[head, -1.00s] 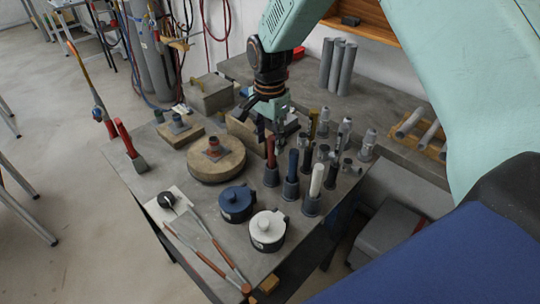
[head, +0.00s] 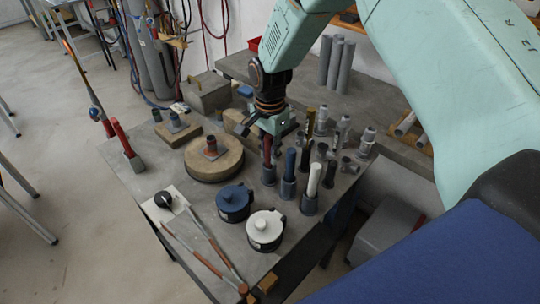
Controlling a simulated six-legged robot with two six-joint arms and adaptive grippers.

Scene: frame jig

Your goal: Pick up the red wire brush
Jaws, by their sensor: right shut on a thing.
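The red wire brush (head: 267,158) stands upright, its lower end in a dark grey cup (head: 268,177) on the bench. Only part of its red handle shows; my gripper covers the top. My right gripper (head: 269,138) comes down from above and is shut on the handle's upper part. Its fingers are small and partly hidden by the wrist. My left gripper is not in view.
Blue-handled (head: 290,163) and white-handled (head: 313,180) tools stand in cups close to the right. A round wooden block (head: 214,160) is on the left. A blue pot (head: 234,203) and a white pot (head: 265,231) stand in front.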

